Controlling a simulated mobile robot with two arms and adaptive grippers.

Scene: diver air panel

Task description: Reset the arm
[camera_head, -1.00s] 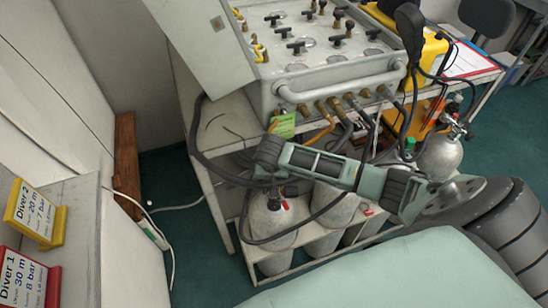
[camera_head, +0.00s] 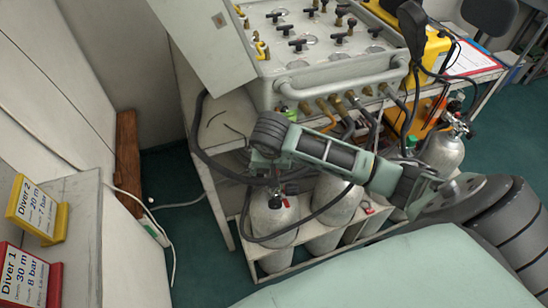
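My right arm (camera_head: 335,158) comes in from the right. It reaches left in front of the air panel (camera_head: 335,78), above the gas cylinders. Its grey-green links end at a dark rounded joint (camera_head: 270,132) near the panel's front left corner. No gripper fingers show on it. My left arm and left gripper do not show.
Grey gas cylinders (camera_head: 272,218) stand on the shelf under the panel, with black hoses around them. A yellow Diver 2 sign (camera_head: 38,210) and a red Diver 1 sign (camera_head: 28,278) stand at the left. Green floor (camera_head: 180,200) lies open between.

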